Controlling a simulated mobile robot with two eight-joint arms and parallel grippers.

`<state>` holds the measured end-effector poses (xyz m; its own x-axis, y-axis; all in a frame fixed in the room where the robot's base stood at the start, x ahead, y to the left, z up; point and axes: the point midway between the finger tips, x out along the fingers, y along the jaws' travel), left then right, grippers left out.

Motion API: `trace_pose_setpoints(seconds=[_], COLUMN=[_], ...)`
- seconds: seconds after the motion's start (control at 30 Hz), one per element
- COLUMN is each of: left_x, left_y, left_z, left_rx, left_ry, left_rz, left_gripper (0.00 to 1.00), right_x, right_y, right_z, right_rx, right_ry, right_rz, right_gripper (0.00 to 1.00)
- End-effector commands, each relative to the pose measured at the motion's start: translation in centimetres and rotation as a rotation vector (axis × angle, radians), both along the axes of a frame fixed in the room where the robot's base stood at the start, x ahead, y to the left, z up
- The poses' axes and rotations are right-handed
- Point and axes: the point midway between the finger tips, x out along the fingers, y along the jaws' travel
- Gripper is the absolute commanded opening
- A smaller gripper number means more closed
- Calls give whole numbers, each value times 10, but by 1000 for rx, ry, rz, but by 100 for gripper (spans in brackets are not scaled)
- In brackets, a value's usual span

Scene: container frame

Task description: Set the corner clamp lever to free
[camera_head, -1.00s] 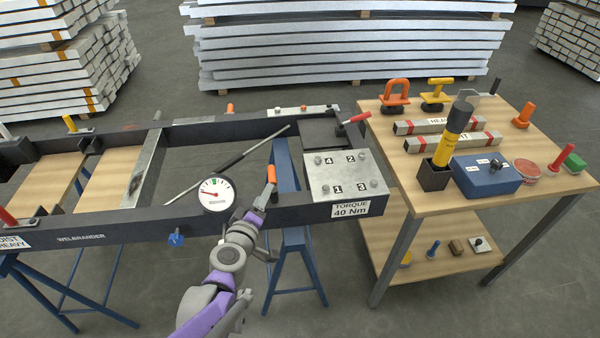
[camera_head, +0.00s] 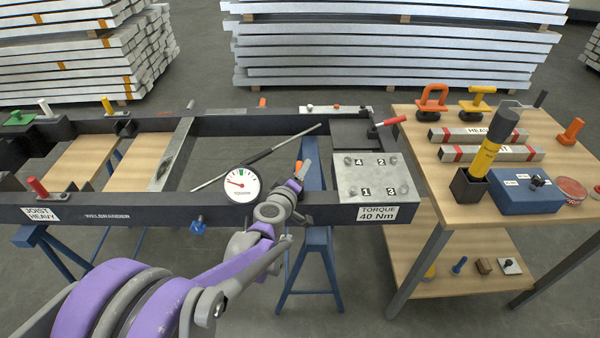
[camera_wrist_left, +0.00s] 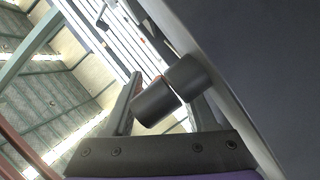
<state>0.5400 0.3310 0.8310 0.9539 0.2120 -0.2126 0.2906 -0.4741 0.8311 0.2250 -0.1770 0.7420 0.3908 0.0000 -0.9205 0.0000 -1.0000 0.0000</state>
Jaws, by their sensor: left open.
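An orange-handled lever (camera_head: 298,166) stands at the near rail of the dark frame, close to the torque block. My left gripper (camera_head: 303,174) is open at this lever, with a grey finger just right of the orange handle. The gripper partly hides the lever's lower part. In the left wrist view, dark cylindrical parts (camera_wrist_left: 155,102) show between the open fingers (camera_wrist_left: 165,112); I cannot tell whether they touch. A red-handled lever (camera_head: 390,121) sits at the frame's far right corner by a dark plate. I cannot tell which lever is the corner clamp's. My right gripper is out of view.
The frame (camera_head: 130,213) rests on blue trestles. A round dial gauge (camera_head: 241,184) and a grey rod (camera_head: 260,156) are left of my gripper. The torque block (camera_head: 372,178) is to its right. A wooden tool table (camera_head: 420,200) stands at the right.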

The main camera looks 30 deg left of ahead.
Motion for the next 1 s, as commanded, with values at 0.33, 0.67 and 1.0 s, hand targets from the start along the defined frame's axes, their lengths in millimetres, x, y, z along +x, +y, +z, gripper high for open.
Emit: trace_pose_setpoints(seconds=[0.33, 0.67, 1.0], left_x=[-1, -1, -1], left_y=[0, -1, -2], left_z=[0, -1, -2], left_rx=[0, 0, 0], left_ry=[0, 0, 0], left_rz=[0, -2, -6], left_gripper=[12, 0, 0], right_x=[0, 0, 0], right_y=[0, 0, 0], right_z=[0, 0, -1], right_rx=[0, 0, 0], right_ry=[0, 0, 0], right_rz=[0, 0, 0], right_gripper=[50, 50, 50])
